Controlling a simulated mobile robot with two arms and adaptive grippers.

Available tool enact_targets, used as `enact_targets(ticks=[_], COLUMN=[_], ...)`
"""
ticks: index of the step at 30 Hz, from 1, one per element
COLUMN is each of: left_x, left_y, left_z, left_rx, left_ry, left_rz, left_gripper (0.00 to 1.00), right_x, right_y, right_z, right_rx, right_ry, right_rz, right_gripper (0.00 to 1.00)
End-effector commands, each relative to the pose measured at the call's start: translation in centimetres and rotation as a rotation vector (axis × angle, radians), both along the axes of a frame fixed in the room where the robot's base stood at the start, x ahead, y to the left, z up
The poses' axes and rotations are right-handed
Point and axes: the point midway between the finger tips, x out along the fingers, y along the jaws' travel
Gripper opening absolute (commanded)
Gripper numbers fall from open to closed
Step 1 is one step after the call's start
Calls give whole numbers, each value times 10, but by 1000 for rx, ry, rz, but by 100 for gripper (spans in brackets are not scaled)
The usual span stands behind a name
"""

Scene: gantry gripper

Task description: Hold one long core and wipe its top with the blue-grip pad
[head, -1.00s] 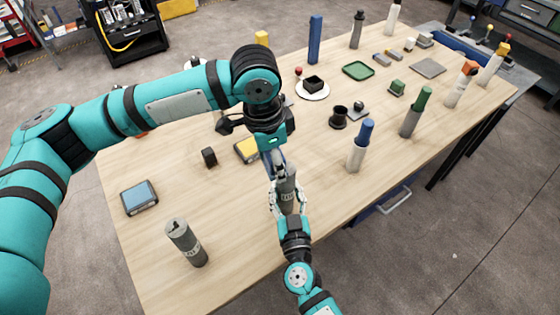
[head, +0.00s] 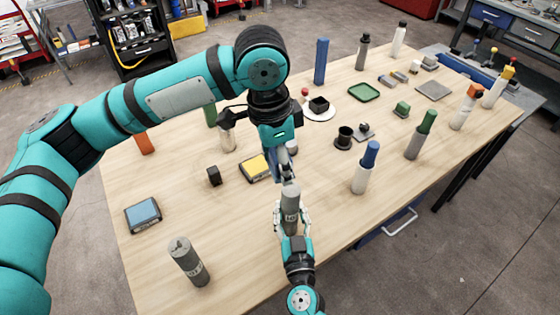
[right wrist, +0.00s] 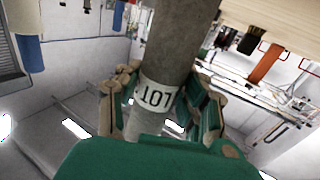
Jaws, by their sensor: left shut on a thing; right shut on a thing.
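A long grey core (head: 291,207) with a white LOT label stands roughly upright in my right gripper (head: 292,222), near the table's front edge. In the right wrist view the same core (right wrist: 169,50) rises between the green-and-tan fingers (right wrist: 158,105), and its upper end is out of the picture. My left gripper (head: 284,168) is just above the core's top, shut on a small bluish thing, likely the blue-grip pad, mostly hidden by the fingers. I cannot tell whether it touches the core. Another grey core (head: 187,262) stands at the table's front left.
A blue-topped block (head: 143,215), a small black block (head: 214,176) and a yellow-topped block (head: 256,168) lie left of the grippers. A blue-capped white cylinder (head: 361,176) stands to the right. The table (head: 230,225) is bare between the front-left core and my right gripper.

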Motion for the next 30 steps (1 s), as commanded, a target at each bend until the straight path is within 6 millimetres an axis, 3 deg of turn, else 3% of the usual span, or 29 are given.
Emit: enact_targets(ticks=[9,10,15,25,30], left_x=[0,0,0,0,0], left_y=[0,0,0,0,0], left_z=[0,0,0,0,0], left_rx=[-1,-1,-1,-1,-1], left_ry=[0,0,0,0,-1], left_rz=[0,0,0,0,0], left_gripper=[17,17,17,17,17], right_x=[0,0,0,-3,-26], right_y=[0,0,0,-1,-5], right_z=[0,0,0,0,-1], right_rx=[-1,-1,-1,-1,-1], right_ry=[-1,-1,-1,1,2], right_rz=[-1,-1,-1,0,0], right_gripper=[0,42,65,66,66])
